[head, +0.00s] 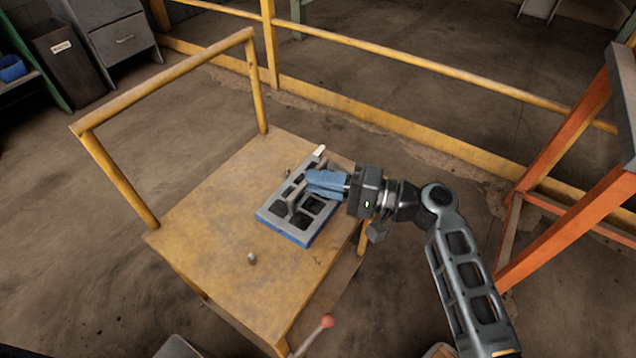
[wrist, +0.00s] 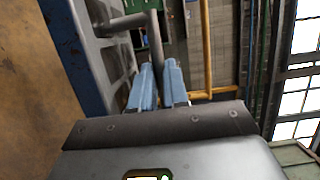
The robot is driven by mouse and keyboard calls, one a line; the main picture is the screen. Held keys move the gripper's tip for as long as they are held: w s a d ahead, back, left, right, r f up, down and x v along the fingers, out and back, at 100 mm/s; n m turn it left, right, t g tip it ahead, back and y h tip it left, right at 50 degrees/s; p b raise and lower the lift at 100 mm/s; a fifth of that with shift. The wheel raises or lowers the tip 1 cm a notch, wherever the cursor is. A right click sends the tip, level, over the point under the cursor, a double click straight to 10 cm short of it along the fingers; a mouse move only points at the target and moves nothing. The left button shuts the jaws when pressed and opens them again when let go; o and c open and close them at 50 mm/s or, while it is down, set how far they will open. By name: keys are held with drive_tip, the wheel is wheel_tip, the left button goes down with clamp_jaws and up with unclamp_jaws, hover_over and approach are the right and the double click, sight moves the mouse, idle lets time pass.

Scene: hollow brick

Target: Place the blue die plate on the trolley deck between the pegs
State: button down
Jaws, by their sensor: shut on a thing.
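The blue die plate (head: 290,237) has a grey top face with several square openings and blue sides. In the head view it is flat over the right part of the trolley deck (head: 205,235); I cannot tell whether it touches the deck. One short peg (head: 251,257) stands on the deck at the plate's lower left, and another (head: 288,172) shows by its far left edge. My gripper (head: 312,184) comes from the right, its blue fingers shut on the plate's grey handle bar. The wrist view shows the fingers (wrist: 158,88) closed at the bar (wrist: 155,38), with the plate's blue side (wrist: 75,50) at left.
The trolley's yellow push rail (head: 165,85) rises at the deck's far left. A red-knobbed lever (head: 327,321) stands near the front corner. An orange frame (head: 565,220) is at right, and a yellow barrier (head: 420,65) runs behind. The deck's left part is clear.

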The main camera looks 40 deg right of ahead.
sight(278, 199)
drive_tip(key=shift+w+a+f+b, duration=0.25)
drive_tip(key=shift+w+a+f, duration=0.6)
drive_tip(key=shift+w+f, duration=0.65)
drive_tip(key=shift+w+a+f+b, duration=0.25)
drive_tip(key=shift+w+a+f, duration=0.6)
drive_tip(key=shift+w+f, duration=0.6)
drive_tip(key=shift+w+a+f+b, duration=0.25)
drive_tip(key=shift+w+a+f, duration=0.8)
drive_tip(key=shift+f, duration=0.75)
drive_tip(key=shift+w+d+f, duration=0.1)
drive_tip(key=shift+d+f, duration=0.1)
drive_tip(key=c, duration=1.1)
unclamp_jaws()
drive_tip(key=shift+f, duration=0.1)
drive_tip(key=shift+s+d, duration=0.1)
drive_tip(key=shift+s, duration=0.1)
drive_tip(key=v, duration=1.1)
drive_tip(key=shift+s+d, duration=0.2)
drive_tip(key=shift+s, duration=0.05)
